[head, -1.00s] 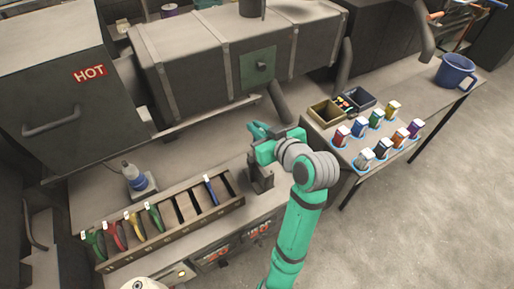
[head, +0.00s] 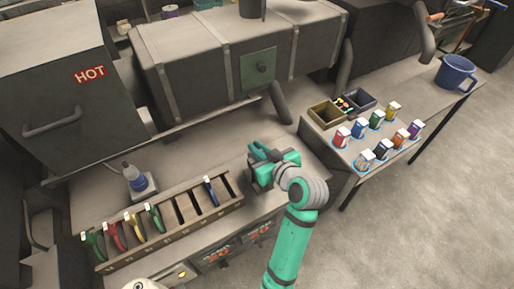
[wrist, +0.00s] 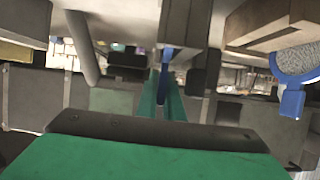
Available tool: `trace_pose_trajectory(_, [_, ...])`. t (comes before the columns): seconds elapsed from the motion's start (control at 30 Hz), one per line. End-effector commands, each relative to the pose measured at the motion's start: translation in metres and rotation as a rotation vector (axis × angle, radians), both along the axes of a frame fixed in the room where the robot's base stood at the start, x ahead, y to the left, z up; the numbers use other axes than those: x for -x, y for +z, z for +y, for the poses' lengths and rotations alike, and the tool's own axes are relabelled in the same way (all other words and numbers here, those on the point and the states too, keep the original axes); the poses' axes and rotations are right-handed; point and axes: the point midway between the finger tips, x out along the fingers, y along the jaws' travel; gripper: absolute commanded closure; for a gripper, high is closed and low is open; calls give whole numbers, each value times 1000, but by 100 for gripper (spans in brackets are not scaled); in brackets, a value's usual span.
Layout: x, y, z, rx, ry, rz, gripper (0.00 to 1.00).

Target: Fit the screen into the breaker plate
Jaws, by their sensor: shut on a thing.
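My gripper (head: 258,150) is above the bench, right of the slotted rack (head: 170,220), its teal jaws toward the machine. In the wrist view the jaws (wrist: 165,95) are shut on a thin blue handle (wrist: 165,68). A grey part adjoins it; this looks like a screen seen edge-on. Its face is hidden, and the head view does not show it clearly. Another blue-handled screen (head: 211,190) stands in the rack; its grey mesh face (wrist: 300,60) shows in the wrist view. I cannot make out the breaker plate.
The machine has a green panel (head: 258,68) and a slanting pipe (head: 280,103) behind my gripper. A bottle (head: 135,178) stands behind the rack. The right table holds bins (head: 325,114), several coloured boxes (head: 377,119) and a blue jug (head: 456,72).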

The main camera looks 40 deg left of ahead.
Motion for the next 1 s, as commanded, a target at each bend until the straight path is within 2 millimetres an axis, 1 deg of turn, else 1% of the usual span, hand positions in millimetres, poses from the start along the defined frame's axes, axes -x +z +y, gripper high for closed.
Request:
trace_pose_trajectory(0.07, [0,-2,0,0,0,1,100])
trace_pose_trajectory(0.1, [0,-3,0,1,0,1,90])
trace_pose_trajectory(0.13, [0,-2,0,0,0,0,85])
trace_pose_trajectory(0.77, [-1,0,-1,-1,-2,-1,85])
trace_pose_trajectory(0.87, [1,4,-7,-2,-3,-1,85])
trace_pose_trajectory(0.97, [7,9,-19,-1,-4,-1,85])
trace_pose_trajectory(1.0, [9,12,-26,-1,-5,-1,85])
